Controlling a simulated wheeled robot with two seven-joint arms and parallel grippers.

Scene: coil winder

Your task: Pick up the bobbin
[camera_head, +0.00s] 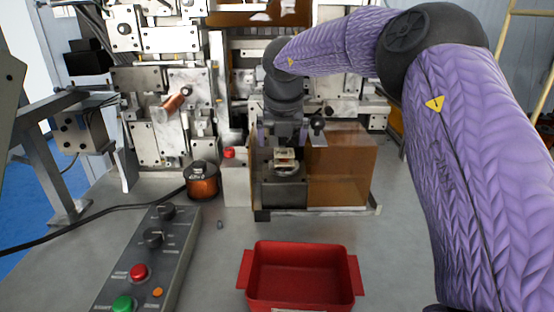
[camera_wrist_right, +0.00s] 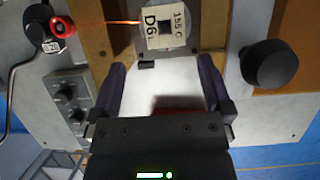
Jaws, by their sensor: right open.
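The bobbin (camera_head: 286,158) is a small cream piece at the front of the winder, just below my right gripper (camera_head: 283,138). In the right wrist view the bobbin (camera_wrist_right: 166,24) shows as a cream square with dark lettering and a dark square centre, near the top edge. An orange-copper strand runs to its left side. My right gripper (camera_wrist_right: 163,82) is open, with nothing between its fingers. The bobbin lies beyond the fingertips in that view, apart from them. My left gripper is not in view.
An amber see-through guard (camera_head: 342,165) stands right of the bobbin. A copper wire spool (camera_head: 202,182) stands to the left. A red tray (camera_head: 300,272) is at the front, and a control box (camera_head: 150,260) with buttons lies front left. Bare table separates the winder and tray.

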